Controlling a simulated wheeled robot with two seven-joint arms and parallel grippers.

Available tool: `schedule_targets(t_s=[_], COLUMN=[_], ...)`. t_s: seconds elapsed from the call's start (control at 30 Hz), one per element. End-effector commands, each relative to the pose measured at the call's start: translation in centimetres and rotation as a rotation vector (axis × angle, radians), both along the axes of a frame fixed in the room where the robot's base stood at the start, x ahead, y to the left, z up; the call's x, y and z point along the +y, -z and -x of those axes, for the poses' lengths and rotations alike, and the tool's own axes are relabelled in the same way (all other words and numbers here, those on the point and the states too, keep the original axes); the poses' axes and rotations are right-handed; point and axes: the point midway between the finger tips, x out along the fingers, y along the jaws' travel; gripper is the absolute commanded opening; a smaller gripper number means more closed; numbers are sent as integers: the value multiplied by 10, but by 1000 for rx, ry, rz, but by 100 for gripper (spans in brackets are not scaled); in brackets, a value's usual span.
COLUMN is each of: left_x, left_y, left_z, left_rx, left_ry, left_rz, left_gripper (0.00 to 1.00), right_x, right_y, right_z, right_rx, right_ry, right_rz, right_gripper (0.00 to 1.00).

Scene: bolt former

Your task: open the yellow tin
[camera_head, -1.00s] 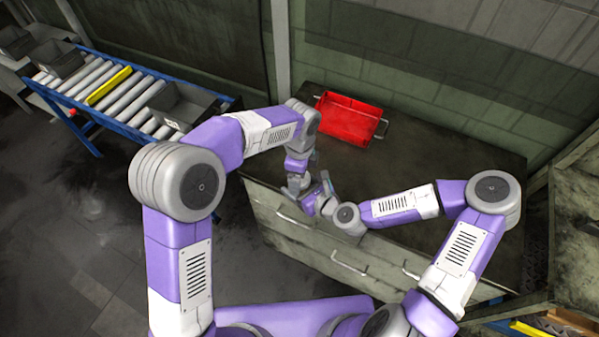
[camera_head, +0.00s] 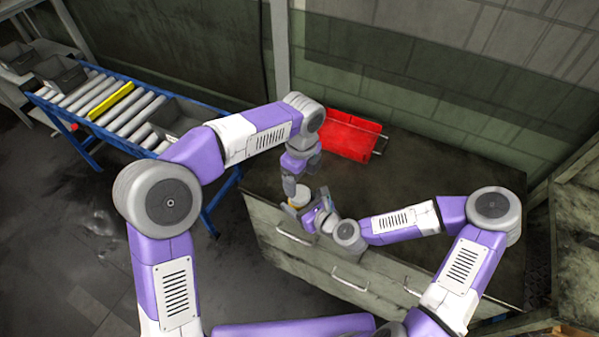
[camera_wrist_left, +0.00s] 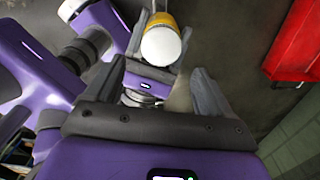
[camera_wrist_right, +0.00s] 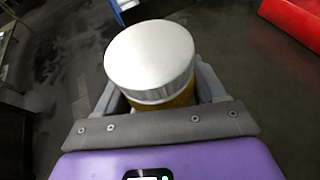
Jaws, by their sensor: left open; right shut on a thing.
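The yellow tin (camera_head: 297,202) is held up near the table's left front edge. Its pale silver lid (camera_wrist_right: 150,58) sits on top, with the yellow body (camera_wrist_right: 165,104) showing below it in the right wrist view. My right gripper (camera_head: 310,212) is shut on the tin's body, one finger on each side. My left gripper (camera_head: 290,187) is open and empty, close to the tin. In the left wrist view the lid (camera_wrist_left: 161,46) lies beyond the open fingers, apart from them, with a yellow band (camera_wrist_left: 165,20) behind it.
A red tray (camera_head: 350,135) with metal handles stands on the dark table (camera_head: 440,170) at the back. The table's middle and right are clear. A roller conveyor (camera_head: 125,108) with grey bins is at the left. A wall runs behind the table.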

Motion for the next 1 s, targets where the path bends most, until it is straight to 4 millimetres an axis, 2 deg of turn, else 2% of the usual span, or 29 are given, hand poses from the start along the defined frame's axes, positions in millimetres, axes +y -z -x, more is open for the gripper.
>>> schedule_targets(t_s=[0.2, 0.33, 0.73, 1.0], left_x=[3, 4, 4, 4], left_y=[-14, -12, 45, 63], left_z=[-3, -3, -2, -2], left_rx=[-8, -11, -10, -12], left_ry=[177, 213, 215, 214], left_rz=[8, 7, 8, 7], left_gripper=[82, 82, 82, 82], right_x=[0, 0, 0, 0], right_y=[-1, -1, -1, -1], right_z=[0, 0, 0, 0], right_rx=[-1, -1, -1, -1], right_ry=[0, 0, 0, 0], right_rz=[0, 0, 0, 0], right_gripper=[0, 0, 0, 0])
